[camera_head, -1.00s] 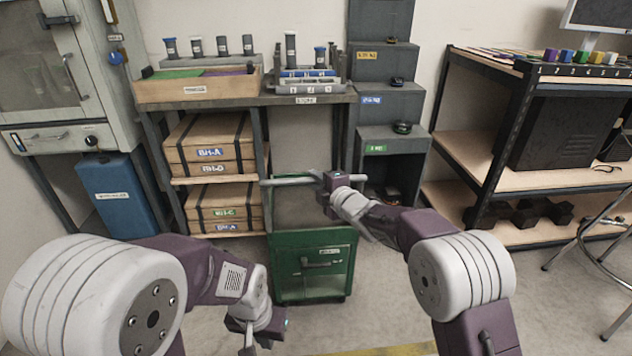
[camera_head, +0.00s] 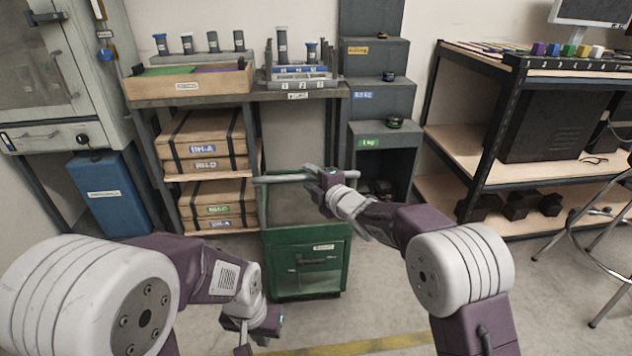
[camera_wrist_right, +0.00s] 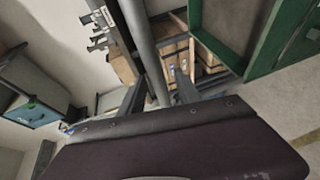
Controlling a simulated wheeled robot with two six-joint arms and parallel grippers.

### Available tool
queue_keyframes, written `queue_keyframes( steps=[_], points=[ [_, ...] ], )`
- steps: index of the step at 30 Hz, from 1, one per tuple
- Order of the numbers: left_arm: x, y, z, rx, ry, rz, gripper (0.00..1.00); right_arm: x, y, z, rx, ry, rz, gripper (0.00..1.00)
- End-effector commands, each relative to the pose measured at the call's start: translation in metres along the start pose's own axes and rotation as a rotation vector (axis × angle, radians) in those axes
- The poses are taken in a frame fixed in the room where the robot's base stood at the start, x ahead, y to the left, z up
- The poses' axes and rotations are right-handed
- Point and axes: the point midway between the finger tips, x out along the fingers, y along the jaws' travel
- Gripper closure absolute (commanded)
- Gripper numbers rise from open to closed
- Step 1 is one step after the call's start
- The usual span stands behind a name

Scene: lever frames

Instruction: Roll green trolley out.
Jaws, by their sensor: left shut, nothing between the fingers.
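The green trolley (camera_head: 306,268) stands upright on the floor in front of the shelving, with a grey push handle (camera_head: 282,179) across its top. My right gripper (camera_head: 318,182) is at the right part of this handle. In the right wrist view, the grey bar (camera_wrist_right: 146,50) runs between the two fingers (camera_wrist_right: 157,97), which look shut on it. Part of the trolley's green frame (camera_wrist_right: 262,45) shows at the upper right there. My left gripper (camera_head: 245,338) is low at the left front of the trolley, shut and empty, apart from it.
Behind the trolley stands a shelf (camera_head: 240,97) with strapped boxes (camera_head: 203,150). A blue bin (camera_head: 108,195) is at the left and dark stepped cabinets (camera_head: 380,125) are behind right. A stool (camera_head: 600,250) stands far right. Floor near the yellow stripe (camera_head: 360,346) is clear.

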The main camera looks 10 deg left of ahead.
Motion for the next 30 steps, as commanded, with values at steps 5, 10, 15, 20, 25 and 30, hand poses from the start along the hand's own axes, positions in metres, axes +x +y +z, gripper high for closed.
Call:
queue_keyframes(
  steps=[5,10,15,20,25,30],
  points=[
    [-0.01,0.0,-0.001,0.0,0.0,0.0,1.0,-0.033,0.004,0.0,0.002,-0.001,0.001,0.6],
    [-0.018,0.0,-0.002,0.0,0.0,0.0,1.0,-0.064,0.004,0.0,0.002,-0.003,0.001,0.6],
    [-0.021,0.0,-0.002,0.0,0.0,0.0,1.0,-0.08,0.002,0.0,0.002,-0.001,0.002,0.6],
    [-0.02,0.0,-0.002,0.0,0.0,0.0,1.0,-0.082,0.001,0.0,0.001,-0.001,0.002,0.6],
    [-0.021,0.0,-0.002,0.0,0.0,0.0,1.0,-0.083,0.003,0.005,0.002,-0.01,0.005,0.6],
    [-0.031,0.001,-0.003,0.0,0.0,0.0,1.0,-0.136,0.046,0.072,0.04,-0.175,0.049,0.6]
  ],
)
